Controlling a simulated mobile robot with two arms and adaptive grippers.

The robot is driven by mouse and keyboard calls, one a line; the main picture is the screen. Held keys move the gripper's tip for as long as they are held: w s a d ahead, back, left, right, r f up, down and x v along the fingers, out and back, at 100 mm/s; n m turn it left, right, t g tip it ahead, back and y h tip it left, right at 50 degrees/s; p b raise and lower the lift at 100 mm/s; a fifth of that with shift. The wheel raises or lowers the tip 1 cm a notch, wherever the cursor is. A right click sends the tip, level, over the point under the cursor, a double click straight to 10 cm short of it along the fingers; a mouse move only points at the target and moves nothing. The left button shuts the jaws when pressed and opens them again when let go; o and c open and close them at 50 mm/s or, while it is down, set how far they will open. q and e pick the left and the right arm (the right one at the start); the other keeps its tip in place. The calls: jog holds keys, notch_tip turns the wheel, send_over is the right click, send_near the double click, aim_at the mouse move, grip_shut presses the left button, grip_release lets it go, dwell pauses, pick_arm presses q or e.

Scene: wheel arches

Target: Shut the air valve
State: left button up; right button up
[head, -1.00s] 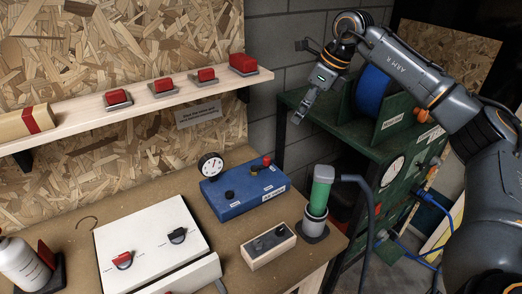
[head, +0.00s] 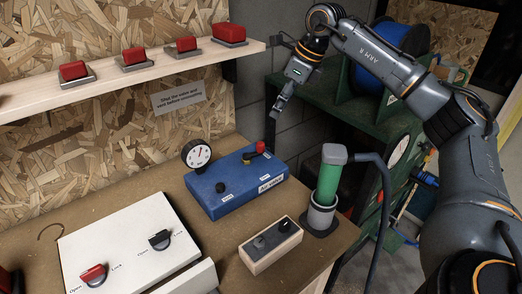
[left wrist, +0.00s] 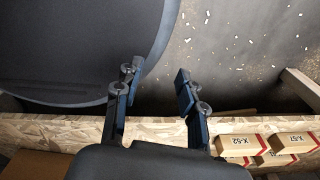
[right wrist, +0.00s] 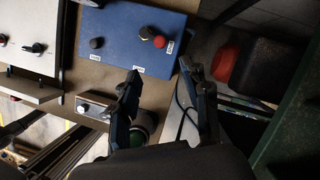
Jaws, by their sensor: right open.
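A blue box (head: 235,188) labelled as the air valve stands on the bench. It carries a round gauge (head: 196,153), a dark knob (head: 220,187) and a black part with a red knob (head: 260,147) at its back right. The blue box also shows in the right wrist view (right wrist: 128,42), with its red knob (right wrist: 159,41) just beyond the fingers. My right gripper (head: 279,112) is open and empty, above and to the right of the box, apart from it. My left gripper (left wrist: 155,85) is open and empty, away from the box and outside the head view.
A green cylinder in a grey holder (head: 330,185) stands right of the box. A small wooden switch box (head: 271,245) and a white panel (head: 130,240) with two knobs are in front. A shelf (head: 150,75) with red buttons hangs behind. A green cart (head: 385,120) is at right.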

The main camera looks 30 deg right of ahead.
aim_at(261, 143)
pick_arm(q)
jog(key=shift+w+r+p, duration=0.5)
jog(key=shift+p, duration=0.3)
pick_arm(e)
jog(key=x, duration=1.4)
jog(key=shift+f, duration=0.2)
jog(key=shift+c, duration=0.2)
grip_shut()
